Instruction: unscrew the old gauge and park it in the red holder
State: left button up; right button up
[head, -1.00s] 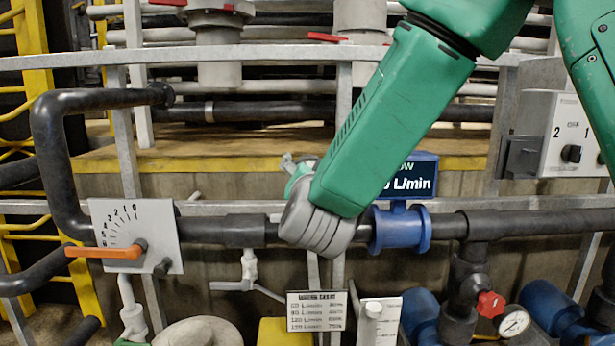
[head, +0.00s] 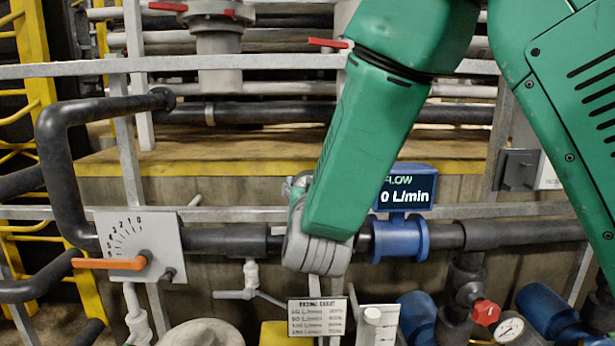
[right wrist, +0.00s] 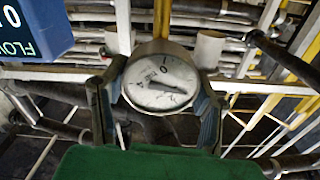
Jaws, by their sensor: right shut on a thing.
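A round gauge with a white dial and metal rim (right wrist: 160,84) sits between the two fingers of my right gripper (right wrist: 162,92) in the right wrist view. The fingers are shut on its sides. In the head view my green forearm and grey wrist hide the right gripper and the held gauge. Whether the gauge is threaded on anything cannot be told. Another small round gauge (head: 509,329) shows at the lower right of the head view. I cannot make out a red holder. My left gripper is not in view.
A black pipe (head: 228,240) runs across behind my wrist. A blue flow meter (head: 400,237) reads 0 L/min just right of it and also shows in the right wrist view (right wrist: 32,28). A lever panel (head: 138,245), table sign (head: 317,317) and red valve knob (head: 486,312) are nearby.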

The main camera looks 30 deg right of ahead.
jog(key=shift+n, duration=0.5)
jog(key=shift+f, duration=0.1)
jog(key=shift+n+p, duration=0.6)
jog(key=shift+p, duration=0.25)
jog(key=shift+n+p, duration=1.05)
jog(key=shift+n, duration=0.15)
jog(key=shift+n+p, duration=0.4)
jog(key=shift+n, duration=0.2)
